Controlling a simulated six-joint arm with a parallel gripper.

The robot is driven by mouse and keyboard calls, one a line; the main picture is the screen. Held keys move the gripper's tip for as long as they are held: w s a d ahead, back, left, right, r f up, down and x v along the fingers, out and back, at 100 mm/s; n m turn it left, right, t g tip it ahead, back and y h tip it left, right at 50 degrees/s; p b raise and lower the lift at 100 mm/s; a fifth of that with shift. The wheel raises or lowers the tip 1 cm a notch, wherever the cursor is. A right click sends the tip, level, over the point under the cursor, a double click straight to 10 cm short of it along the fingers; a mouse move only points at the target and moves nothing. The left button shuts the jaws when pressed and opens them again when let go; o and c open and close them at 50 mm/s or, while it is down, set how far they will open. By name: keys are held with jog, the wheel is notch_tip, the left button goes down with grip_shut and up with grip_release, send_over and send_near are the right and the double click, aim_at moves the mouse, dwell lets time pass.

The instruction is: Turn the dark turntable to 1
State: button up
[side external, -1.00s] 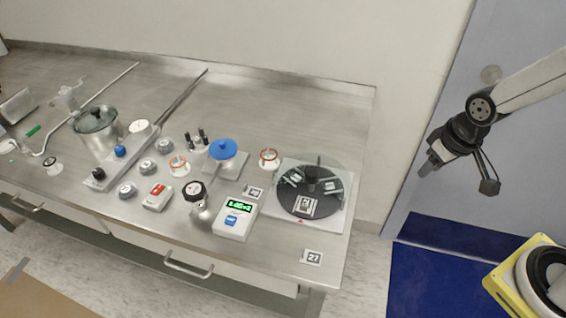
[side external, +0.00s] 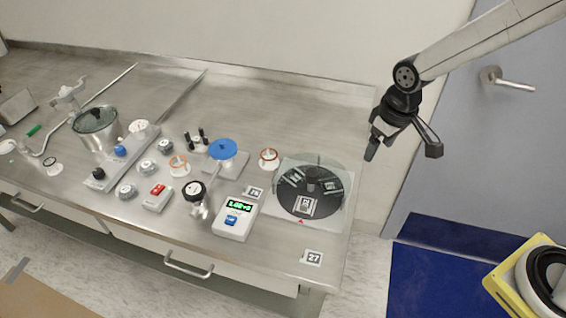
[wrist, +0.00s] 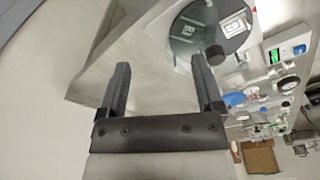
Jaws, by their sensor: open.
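The dark turntable (side external: 296,206) is a round black disc with a clear cover. It sits on a white square base (side external: 336,217) at the right end of the steel bench. A dark knob (side external: 313,173) stands up from it, and several light tags lie on it; their numbers are too small to read. A red triangle (side external: 301,221) marks the base's front edge. In the wrist view the turntable (wrist: 186,50) shows beyond the fingers at the top. My gripper (side external: 371,147) is open and empty, above and to the right of the turntable, not touching it.
A white box with a green display (side external: 236,219) stands left of the turntable, near a blue-lidded part (side external: 222,149) and an orange-ringed white piece (side external: 269,158). A tag marked 27 (side external: 312,257) lies at the front. The bench behind the turntable (side external: 300,115) is clear.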

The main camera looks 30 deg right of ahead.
aim_at(312, 172)
jog(key=w+a+n, duration=0.1)
jog(key=w+a, duration=0.1)
jog(key=a, duration=0.1)
jog(key=w+a, duration=0.2)
jog(key=a, duration=0.1)
jog(key=w+a+f+n+g, duration=0.1)
jog(key=w+a, duration=0.2)
jog(key=a, duration=0.1)
jog(key=shift+w+n, duration=0.1)
jog(key=shift+n, duration=0.2)
jog(key=shift+w+a+f, duration=0.1)
jog(key=shift+w+a, duration=0.15)
jog(key=shift+a, duration=0.25)
jog(key=shift+f, duration=3.9)
grip_shut()
